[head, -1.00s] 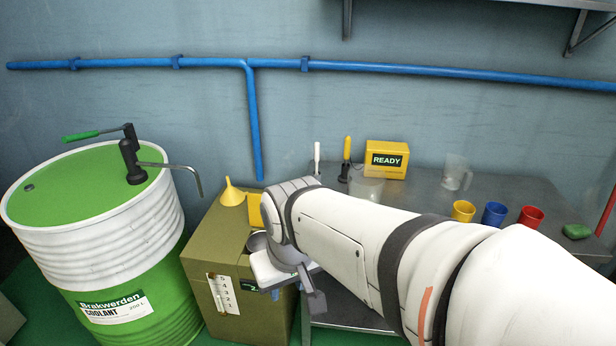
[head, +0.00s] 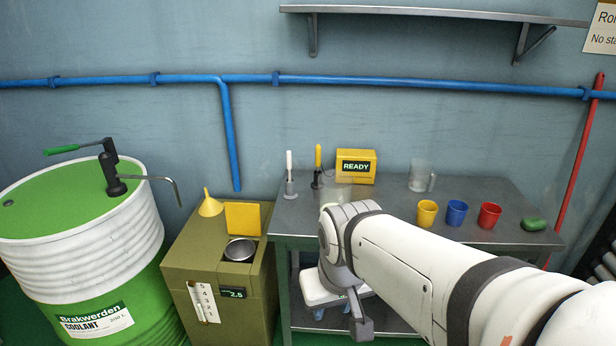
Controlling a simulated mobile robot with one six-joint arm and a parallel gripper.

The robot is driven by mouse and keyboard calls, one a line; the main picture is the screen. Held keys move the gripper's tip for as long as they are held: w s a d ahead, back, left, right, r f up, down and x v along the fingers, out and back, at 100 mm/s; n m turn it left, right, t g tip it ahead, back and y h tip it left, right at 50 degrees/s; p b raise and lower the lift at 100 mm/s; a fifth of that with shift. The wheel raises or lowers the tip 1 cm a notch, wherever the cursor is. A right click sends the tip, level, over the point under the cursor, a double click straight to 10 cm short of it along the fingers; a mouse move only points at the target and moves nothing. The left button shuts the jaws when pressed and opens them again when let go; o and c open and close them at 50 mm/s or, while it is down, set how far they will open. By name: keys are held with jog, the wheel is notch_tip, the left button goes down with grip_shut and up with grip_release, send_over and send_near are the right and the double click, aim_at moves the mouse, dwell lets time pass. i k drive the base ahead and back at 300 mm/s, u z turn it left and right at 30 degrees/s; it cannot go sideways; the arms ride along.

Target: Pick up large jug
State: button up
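Two clear containers stand on the grey cart top (head: 390,200). One is a see-through jug (head: 421,175) with its handle on the right, upright near the back. The other clear vessel (head: 333,194) stands left of it, its lower part hidden behind my arm; I cannot tell from this view which is larger. My gripper (head: 340,300) hangs low at the front left of the cart, below the top's level and apart from both. It points away and its fingers are mostly hidden, so its opening does not show.
A yellow READY box (head: 356,166) is at the back. An olive cabinet (head: 205,262) with a yellow funnel (head: 209,205) and a green-white coolant drum (head: 85,240) stand left.

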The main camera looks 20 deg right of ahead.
aim_at(335, 187)
jog(key=z, duration=0.1)
jog(key=i, duration=1)
jog(key=z, duration=0.05)
